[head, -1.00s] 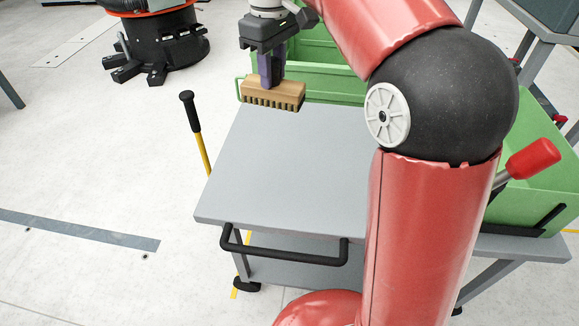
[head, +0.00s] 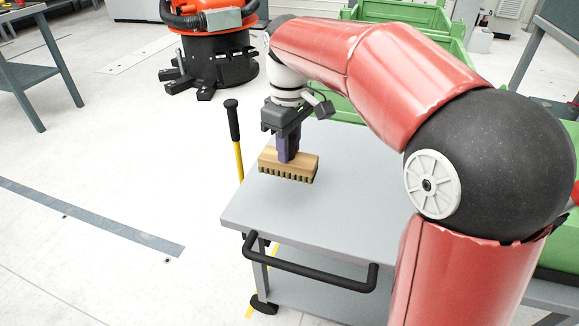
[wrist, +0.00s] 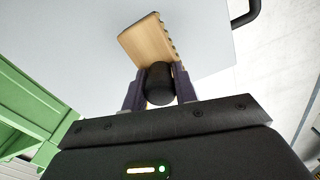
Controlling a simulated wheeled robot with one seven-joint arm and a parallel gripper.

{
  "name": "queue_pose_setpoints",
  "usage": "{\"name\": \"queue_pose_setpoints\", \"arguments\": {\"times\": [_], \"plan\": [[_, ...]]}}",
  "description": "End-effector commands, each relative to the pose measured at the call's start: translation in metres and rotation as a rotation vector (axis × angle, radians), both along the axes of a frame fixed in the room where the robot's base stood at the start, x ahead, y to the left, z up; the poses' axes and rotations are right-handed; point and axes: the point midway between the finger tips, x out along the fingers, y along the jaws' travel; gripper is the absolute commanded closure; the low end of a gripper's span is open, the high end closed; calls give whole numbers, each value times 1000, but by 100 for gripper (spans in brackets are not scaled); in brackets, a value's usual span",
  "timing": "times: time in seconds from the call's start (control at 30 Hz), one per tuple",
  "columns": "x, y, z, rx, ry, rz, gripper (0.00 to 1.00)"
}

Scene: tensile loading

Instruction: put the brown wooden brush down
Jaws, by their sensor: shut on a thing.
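The brown wooden brush (head: 289,165) is a light wooden block with dark bristles pointing down. My gripper (head: 288,152) is shut on it from above. The brush is over the left part of the grey table top (head: 330,205); I cannot tell whether the bristles touch it. In the wrist view the wooden block (wrist: 150,42) shows beyond my gripper fingers (wrist: 160,88), with a dark round part between them. Part of the block is hidden there.
Green crates (head: 400,14) stand at the back of the table. A black-handled yellow lever (head: 236,140) rises beside its left edge. A black rail (head: 310,270) runs along the front edge. The front middle of the table top is clear.

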Motion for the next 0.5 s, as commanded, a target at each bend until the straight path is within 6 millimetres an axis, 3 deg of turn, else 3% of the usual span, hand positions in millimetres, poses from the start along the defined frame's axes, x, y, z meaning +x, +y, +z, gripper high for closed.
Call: {"name": "queue_pose_setpoints", "arguments": {"times": [0.17, 0.4, 0.5], "plan": [[0, 0, -12, 0, 0, -1, 93], [0, 0, -46, -1, 1, -1, 93], [0, 0, -48, 1, -2, -1, 93]]}}
